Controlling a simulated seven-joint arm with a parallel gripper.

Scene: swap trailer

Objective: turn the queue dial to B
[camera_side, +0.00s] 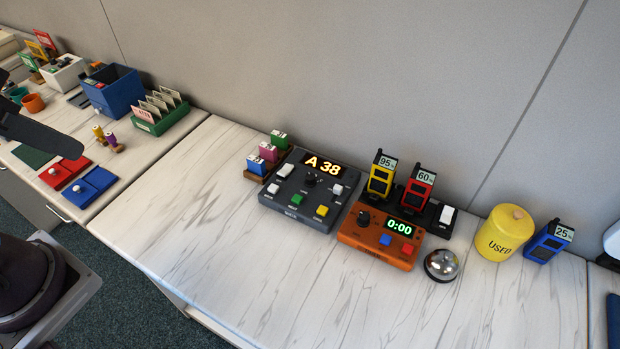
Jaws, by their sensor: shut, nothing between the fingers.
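The queue console (283,211) is a dark grey box on the marble-patterned counter, near the middle of the side view. Its display (323,164) reads "A 38" in yellow digits. The queue dial (310,181) is a small black knob just below the display; its pointer is too small to read. White, green and yellow buttons sit around it. My gripper is not in view. A dark part of my arm shows at the left edge, well away from the console.
An orange timer (376,241) reading "0:00" stands right of the console, beside a silver bell (441,264). Handheld devices in a black charger (427,215) stand behind it. Small colored blocks (268,152) are at the console's left. The counter's front (210,250) is clear.

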